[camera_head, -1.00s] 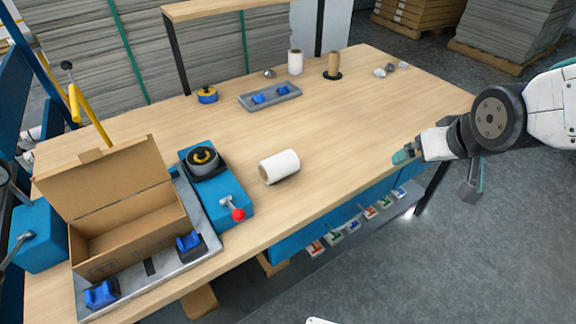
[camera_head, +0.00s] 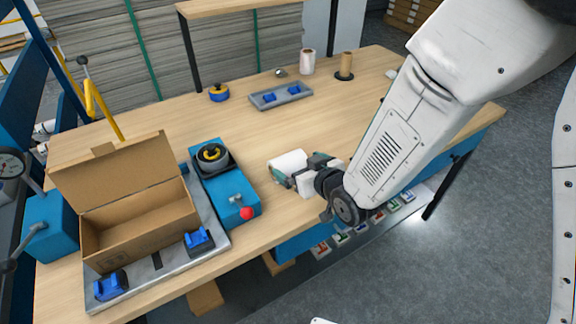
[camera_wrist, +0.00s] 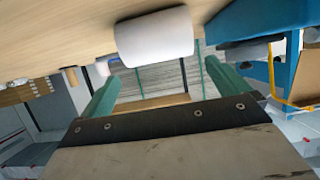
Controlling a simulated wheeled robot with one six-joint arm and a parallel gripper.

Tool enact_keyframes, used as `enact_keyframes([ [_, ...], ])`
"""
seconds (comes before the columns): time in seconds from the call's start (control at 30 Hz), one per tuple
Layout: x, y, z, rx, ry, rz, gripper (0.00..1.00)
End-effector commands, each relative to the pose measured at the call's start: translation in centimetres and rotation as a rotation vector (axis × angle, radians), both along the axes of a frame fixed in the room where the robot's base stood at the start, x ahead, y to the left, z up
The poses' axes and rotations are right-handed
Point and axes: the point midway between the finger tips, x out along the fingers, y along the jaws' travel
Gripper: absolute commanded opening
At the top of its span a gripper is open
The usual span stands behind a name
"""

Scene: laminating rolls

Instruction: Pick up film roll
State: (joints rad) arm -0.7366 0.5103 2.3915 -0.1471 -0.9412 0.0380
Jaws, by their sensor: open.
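A white film roll (camera_head: 287,163) lies on its side on the wooden table, right of the blue device with the red knob. My gripper (camera_head: 281,178) is beside the roll's near right side, low over the table, and hides part of it. In the wrist view the roll (camera_wrist: 155,38) shows large, just past the gap between the green fingertips of my gripper (camera_wrist: 161,76). The fingers are spread wide with nothing between them. Whether a finger touches the roll cannot be told.
The blue device (camera_head: 232,192) and an open cardboard box (camera_head: 140,235) stand at left. A grey tray (camera_head: 281,96), an upright white roll (camera_head: 307,62) and a brown core (camera_head: 346,64) stand at the back. The table's middle is clear.

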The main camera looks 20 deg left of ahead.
Motion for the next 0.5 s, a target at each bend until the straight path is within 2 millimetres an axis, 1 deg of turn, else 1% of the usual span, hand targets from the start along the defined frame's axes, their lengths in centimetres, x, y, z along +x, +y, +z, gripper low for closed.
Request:
enact_keyframes([
  [0.1, 1.2, 1.4, -0.8, -0.001, 0.001, 0.0, 1.0],
  [0.23, 2.2, 2.6, -1.4, 0.0, 0.0, -0.001, 1.0],
  [0.33, 2.6, 3.0, -1.6, -0.001, 0.0, -0.001, 1.0],
  [0.5, 2.6, 3.1, -1.6, -0.001, 0.0, -0.001, 1.0],
])
